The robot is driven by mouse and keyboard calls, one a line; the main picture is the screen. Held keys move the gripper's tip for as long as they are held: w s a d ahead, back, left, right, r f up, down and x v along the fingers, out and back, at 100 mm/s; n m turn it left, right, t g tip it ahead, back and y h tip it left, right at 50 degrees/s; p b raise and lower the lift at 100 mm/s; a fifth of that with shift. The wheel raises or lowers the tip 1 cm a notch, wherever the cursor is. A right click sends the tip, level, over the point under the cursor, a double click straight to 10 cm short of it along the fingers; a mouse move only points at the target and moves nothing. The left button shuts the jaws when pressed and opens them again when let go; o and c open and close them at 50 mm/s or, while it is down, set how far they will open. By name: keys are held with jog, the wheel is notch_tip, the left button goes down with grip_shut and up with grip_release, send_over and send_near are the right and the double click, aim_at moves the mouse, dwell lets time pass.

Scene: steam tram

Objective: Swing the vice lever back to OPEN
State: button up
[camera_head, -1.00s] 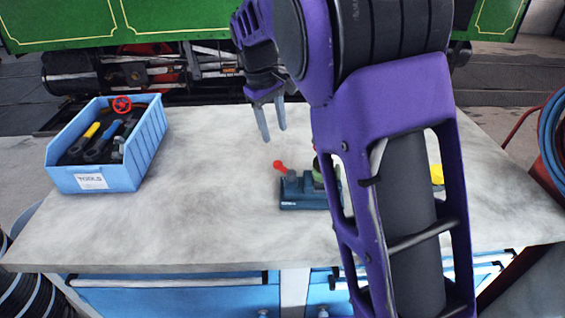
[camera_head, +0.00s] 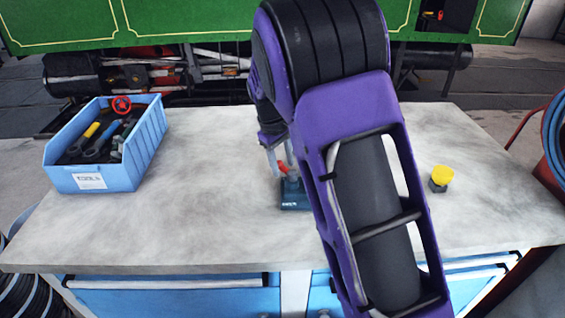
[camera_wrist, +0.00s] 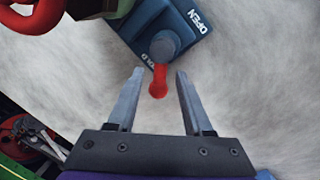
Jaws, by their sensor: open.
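The vice (camera_head: 294,197) is a dark blue block on the bench, mostly hidden behind my arm in the head view. In the wrist view, its base (camera_wrist: 180,22) carries the words OPEN and HOLD. The red-tipped lever (camera_wrist: 158,82) runs from a grey pivot, beside the HOLD word. My gripper (camera_wrist: 156,76) is open, with one finger on each side of the red tip and a visible gap to both. In the head view, the red lever (camera_head: 282,168) shows by my fingers. A green part with a red ring (camera_wrist: 35,16) is at the vice, partly cut off.
A blue tool box (camera_head: 105,165) with several tools and a red wheel stands on the left of the bench (camera_head: 200,220). A small yellow-capped item (camera_head: 441,178) stands to the right of my arm. The bench between box and vice is clear.

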grip_shut()
jog(key=shift+n, duration=0.3)
jog(key=n, duration=0.2)
jog(key=s+n, duration=0.1)
jog(key=shift+a+r+t+y, duration=0.1)
jog(key=shift+a+t+y, duration=0.2)
jog(key=shift+y, duration=0.1)
jog(key=s+n+p, duration=0.1)
jog(key=n, duration=0.2)
jog(key=n+y+p, duration=0.1)
jog(key=n+p, duration=0.1)
jog(key=n, duration=0.2)
jog(key=s+n+p, duration=0.1)
jog(key=n+p, duration=0.1)
jog(key=n, duration=0.1)
jog(key=shift+s+d+r+y, duration=0.1)
jog(key=shift+s+d+y, duration=0.05)
jog(key=shift+s+y, duration=0.25)
jog(key=shift+s+d+n+y+p, duration=0.15)
jog(key=shift+n+p, duration=0.1)
jog(key=shift+n, duration=0.65)
jog(key=shift+s+d+n+y+p, duration=0.1)
jog(key=shift+s+n+p, duration=0.1)
jog(key=shift+n, duration=0.7)
jog(key=shift+s+d+n+y+p, duration=0.15)
jog(key=shift+n+p, duration=0.1)
jog(key=shift+n, duration=0.65)
jog(key=shift+f, duration=0.2)
grip_release()
jog(key=shift+r, duration=0.1)
